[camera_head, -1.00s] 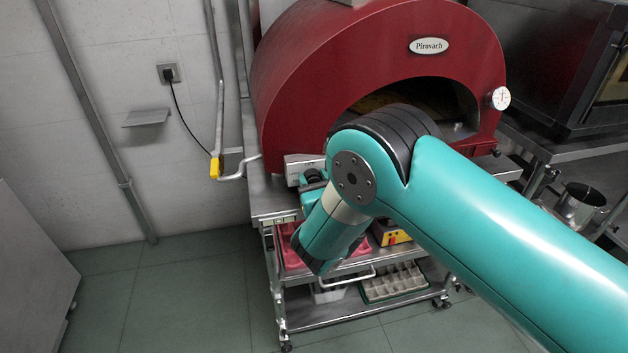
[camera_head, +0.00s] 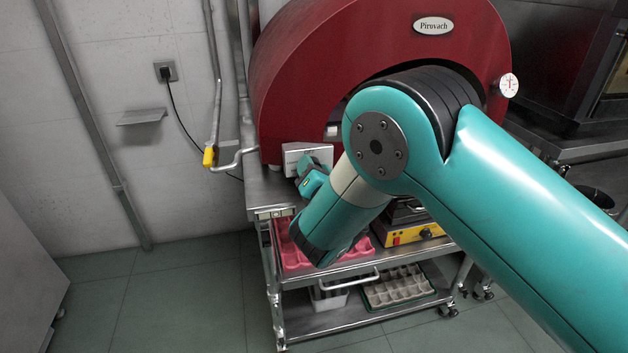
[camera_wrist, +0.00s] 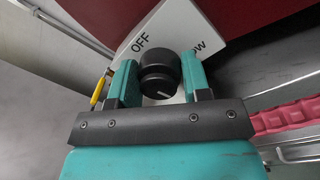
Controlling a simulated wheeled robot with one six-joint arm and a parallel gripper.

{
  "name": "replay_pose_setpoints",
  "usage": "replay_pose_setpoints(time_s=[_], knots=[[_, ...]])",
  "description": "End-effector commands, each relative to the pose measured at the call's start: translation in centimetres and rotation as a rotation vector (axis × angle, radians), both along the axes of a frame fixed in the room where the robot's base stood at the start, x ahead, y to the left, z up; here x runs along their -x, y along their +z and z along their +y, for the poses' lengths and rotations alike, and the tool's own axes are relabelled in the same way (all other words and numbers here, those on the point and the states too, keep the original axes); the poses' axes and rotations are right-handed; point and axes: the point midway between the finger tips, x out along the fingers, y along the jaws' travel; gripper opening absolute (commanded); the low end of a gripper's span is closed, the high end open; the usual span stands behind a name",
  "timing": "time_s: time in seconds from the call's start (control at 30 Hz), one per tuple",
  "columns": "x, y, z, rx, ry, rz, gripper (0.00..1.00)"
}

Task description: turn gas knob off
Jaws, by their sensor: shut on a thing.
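The black round gas knob (camera_wrist: 160,76) sits on a pale control box (camera_wrist: 190,28) in the wrist view. "OFF" is printed at its upper left and "low", partly covered, at its right. In the head view the box (camera_head: 294,158) stands at the red oven's lower left front. My gripper (camera_head: 315,180) is against it, and the knob is hidden there.
The red oven (camera_head: 290,80) stands on a steel cart (camera_head: 262,195) with pink trays (camera_head: 290,255) below. A pipe with a yellow handle (camera_head: 209,157) runs along the wall at left. Floor at left is clear. A dark oven (camera_head: 560,50) stands at right.

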Motion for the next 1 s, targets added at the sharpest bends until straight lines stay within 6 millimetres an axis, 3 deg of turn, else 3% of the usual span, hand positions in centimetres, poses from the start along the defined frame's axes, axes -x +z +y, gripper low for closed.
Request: replay_pose_setpoints(time_s=[1.0], knots=[[-0.06,-0.7,-0.09,-0.929,-0.001,0.263,0.2]])
